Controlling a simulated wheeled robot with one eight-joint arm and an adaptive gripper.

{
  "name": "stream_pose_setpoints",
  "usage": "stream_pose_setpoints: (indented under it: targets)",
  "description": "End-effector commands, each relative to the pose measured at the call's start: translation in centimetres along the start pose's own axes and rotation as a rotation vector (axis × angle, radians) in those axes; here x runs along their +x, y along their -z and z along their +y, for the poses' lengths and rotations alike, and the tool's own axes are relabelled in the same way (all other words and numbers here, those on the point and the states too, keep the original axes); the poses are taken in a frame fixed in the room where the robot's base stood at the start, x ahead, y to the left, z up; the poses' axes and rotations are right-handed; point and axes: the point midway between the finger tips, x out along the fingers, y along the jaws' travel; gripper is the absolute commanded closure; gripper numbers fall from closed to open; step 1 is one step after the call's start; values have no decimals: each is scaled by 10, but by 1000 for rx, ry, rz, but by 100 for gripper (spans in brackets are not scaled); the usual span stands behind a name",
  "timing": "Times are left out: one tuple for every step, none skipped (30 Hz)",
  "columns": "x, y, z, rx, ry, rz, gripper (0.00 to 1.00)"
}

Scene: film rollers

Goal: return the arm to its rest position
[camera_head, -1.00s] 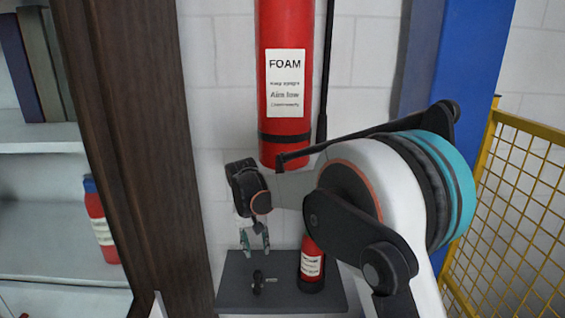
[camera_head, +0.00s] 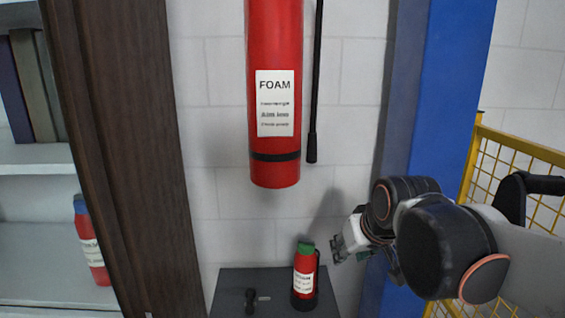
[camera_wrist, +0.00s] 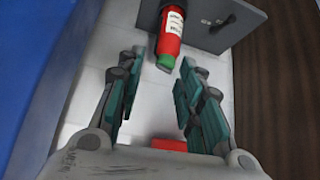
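My arm is folded at the right of the head view, in front of the blue post. My gripper (camera_head: 345,253) hangs there, partly hidden by my arm links. In the wrist view its two grey-and-green fingers (camera_wrist: 162,64) stand apart with nothing between them. A small red bottle with a green cap (camera_head: 305,272) stands on the dark shelf (camera_head: 235,282), to the left of my gripper and apart from it. The bottle also shows beyond the fingertips in the wrist view (camera_wrist: 171,32).
A large red foam extinguisher (camera_head: 275,160) is at the white wall, with a black hose (camera_head: 315,90) beside it. A blue post (camera_head: 415,110) and yellow mesh fence (camera_head: 520,150) are at the right. A brown upright (camera_head: 115,150) and shelves with another red bottle (camera_head: 90,245) are left.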

Motion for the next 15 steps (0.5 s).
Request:
stream_pose_setpoints:
  targets:
    - [-8, -20, 5, 14, -11, -3, 66]
    - [-12, -31, 8, 22, -17, -4, 66]
    - [-17, -46, 11, 33, -25, -6, 66]
    - [-20, -57, 13, 42, -31, -8, 66]
    - [-23, -68, 16, 51, -37, -9, 66]
    - [-27, -83, 18, 62, -45, -11, 66]
    - [-29, -94, 20, 70, -50, -12, 66]
    - [-31, -105, 21, 78, -55, -14, 66]
    - [-33, -118, 23, 89, -62, -16, 66]
    - [-34, -128, 25, 96, -67, -17, 66]
    - [-36, -137, 26, 103, -72, -18, 66]
    - [-36, -148, 27, 111, -77, -20, 66]
    - [-37, -154, 28, 115, -81, -21, 66]
    - [-37, -161, 29, 120, -84, -22, 66]
    - [-38, -168, 30, 125, -88, -23, 66]
